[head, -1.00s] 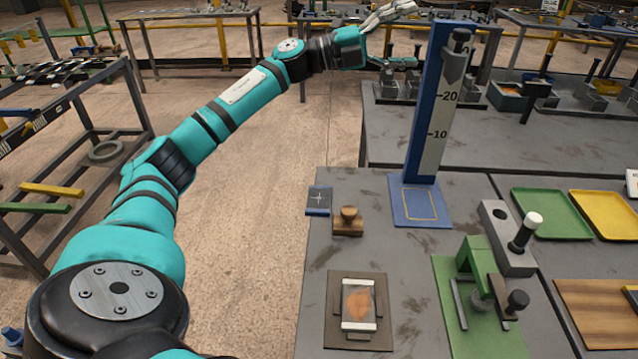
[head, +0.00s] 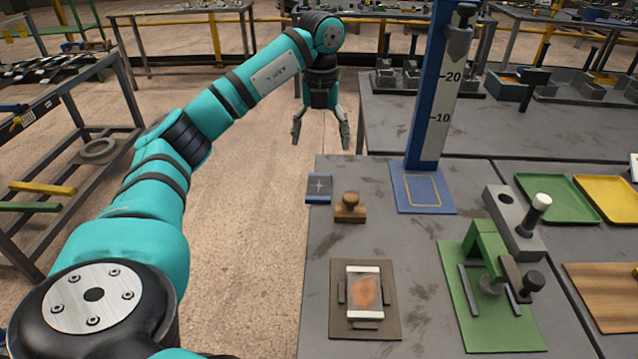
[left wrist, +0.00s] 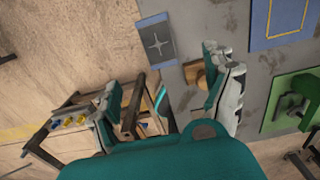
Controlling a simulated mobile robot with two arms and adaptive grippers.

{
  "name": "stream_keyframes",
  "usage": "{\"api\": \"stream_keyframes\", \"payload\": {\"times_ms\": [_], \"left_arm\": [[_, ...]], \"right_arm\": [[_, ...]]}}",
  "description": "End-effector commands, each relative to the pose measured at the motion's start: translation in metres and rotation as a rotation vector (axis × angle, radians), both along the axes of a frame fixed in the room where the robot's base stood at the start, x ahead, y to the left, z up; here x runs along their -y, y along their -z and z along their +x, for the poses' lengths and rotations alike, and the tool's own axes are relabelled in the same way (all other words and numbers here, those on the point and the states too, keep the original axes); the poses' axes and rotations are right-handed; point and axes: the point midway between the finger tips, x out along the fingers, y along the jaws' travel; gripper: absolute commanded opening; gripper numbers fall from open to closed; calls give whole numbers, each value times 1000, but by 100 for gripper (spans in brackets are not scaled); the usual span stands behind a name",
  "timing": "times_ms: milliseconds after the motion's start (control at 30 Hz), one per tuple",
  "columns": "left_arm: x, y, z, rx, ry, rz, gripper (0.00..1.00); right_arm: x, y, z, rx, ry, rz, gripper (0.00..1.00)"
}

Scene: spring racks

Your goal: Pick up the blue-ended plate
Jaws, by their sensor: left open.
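The blue-ended plate (head: 319,184) is a small dark grey plate with a pale cross mark and a blue strip along its near end. It lies flat at the left edge of the near table. It also shows at the top of the left wrist view (left wrist: 157,42). My left gripper (head: 321,140) points down, open and empty, beyond the plate and apart from it. In the left wrist view its two fingers (left wrist: 172,85) are spread wide. My right gripper is in neither view.
A wooden stamp-like block (head: 350,207) stands just right of the plate. A tall blue height gauge (head: 440,100) rises behind it. A brown board with a white-ended piece (head: 364,292) and a green clamp fixture (head: 490,290) are nearer. Left of the table is open floor.

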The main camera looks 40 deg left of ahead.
Motion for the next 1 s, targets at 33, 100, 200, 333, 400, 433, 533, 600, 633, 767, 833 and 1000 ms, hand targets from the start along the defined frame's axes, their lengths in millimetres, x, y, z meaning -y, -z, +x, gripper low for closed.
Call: {"api": "stream_keyframes", "payload": {"times_ms": [33, 100, 200, 333, 400, 433, 533, 600, 633, 767, 833, 1000], "left_arm": [[0, 14, -1, -3, 0, 0, 85], [-1, 28, -1, -3, 0, 0, 85], [-1, 48, -1, -1, 1, 0, 85], [0, 68, 0, 1, 1, -2, 85], [0, 74, 0, 1, 2, -2, 85], [0, 76, 0, 3, 2, -2, 85], [0, 81, 0, 3, 2, -2, 85], [-1, 88, -1, 0, 2, -1, 85], [-1, 92, -2, 0, 2, -1, 85], [-3, 113, -3, -2, 2, -1, 85], [-2, 122, -3, 1, 2, -2, 85], [-2, 131, -2, 4, 2, -2, 85]], "right_arm": [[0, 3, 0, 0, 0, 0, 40], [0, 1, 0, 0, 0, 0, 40], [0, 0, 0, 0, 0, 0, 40], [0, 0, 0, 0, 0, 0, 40], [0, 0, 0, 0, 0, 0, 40], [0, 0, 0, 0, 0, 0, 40], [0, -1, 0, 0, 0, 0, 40], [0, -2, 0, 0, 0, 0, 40], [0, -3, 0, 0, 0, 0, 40], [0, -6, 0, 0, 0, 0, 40], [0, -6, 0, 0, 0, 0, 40], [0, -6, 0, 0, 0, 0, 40]]}}
